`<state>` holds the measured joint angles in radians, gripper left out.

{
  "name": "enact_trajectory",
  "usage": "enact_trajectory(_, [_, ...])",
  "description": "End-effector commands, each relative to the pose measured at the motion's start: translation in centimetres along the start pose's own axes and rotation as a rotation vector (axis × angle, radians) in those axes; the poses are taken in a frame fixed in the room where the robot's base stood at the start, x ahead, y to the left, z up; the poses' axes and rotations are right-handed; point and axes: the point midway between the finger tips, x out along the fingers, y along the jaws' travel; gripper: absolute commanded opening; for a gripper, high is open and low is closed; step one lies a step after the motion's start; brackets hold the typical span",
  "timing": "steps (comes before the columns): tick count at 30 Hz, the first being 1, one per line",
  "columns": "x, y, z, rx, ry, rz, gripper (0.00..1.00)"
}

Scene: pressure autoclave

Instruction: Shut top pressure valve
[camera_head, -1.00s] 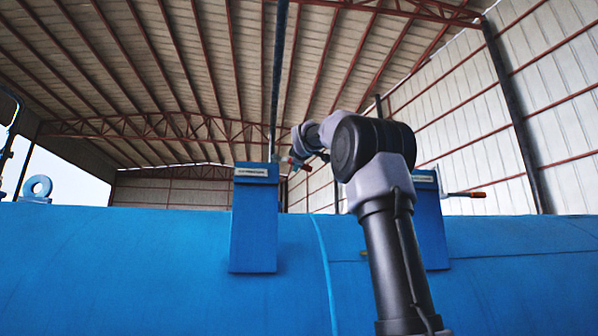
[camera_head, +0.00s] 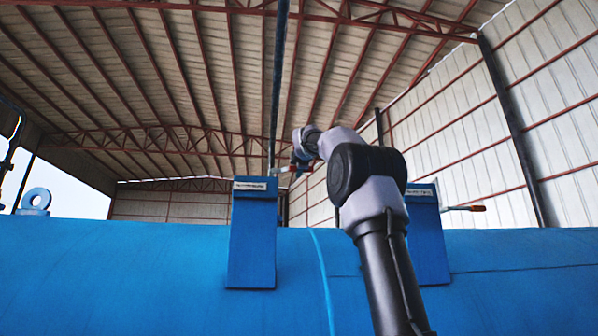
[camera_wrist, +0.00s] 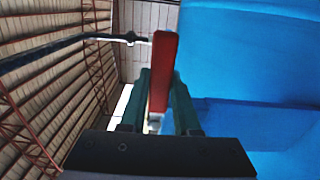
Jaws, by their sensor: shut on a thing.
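The red valve handle (camera_wrist: 163,72) stands upright between the two teal fingers of my gripper (camera_wrist: 160,100) in the wrist view. The gripper is shut on it, and the handle extends beyond the fingertips. In the head view my gripper (camera_head: 299,162) is small, just right of the top of the left blue post (camera_head: 253,235). A bit of red shows beside it there. The valve body is too small to make out. A dark pipe (camera_head: 279,90) rises from beside this post. The post's label is unreadable.
The large blue vessel (camera_head: 130,280) fills the lower view. A lifting eye (camera_head: 36,200) is at far left.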

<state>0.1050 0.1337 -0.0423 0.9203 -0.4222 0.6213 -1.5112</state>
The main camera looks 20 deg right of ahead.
Motion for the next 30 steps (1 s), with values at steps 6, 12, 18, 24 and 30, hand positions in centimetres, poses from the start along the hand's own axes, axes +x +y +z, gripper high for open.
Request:
enact_trajectory(6, [-0.1,0.3,0.0,-0.004,0.000,0.009,0.00])
enact_trajectory(12, [-0.1,0.2,0.0,-0.002,0.000,0.006,0.60])
enact_trajectory(18, [-0.1,0.2,0.0,-0.001,0.000,0.005,0.60])
enact_trajectory(24, [-1.9,0.2,0.0,-0.002,0.000,0.005,0.60])
enact_trajectory(30, [-5.8,0.2,0.0,-0.001,0.002,0.006,0.60])
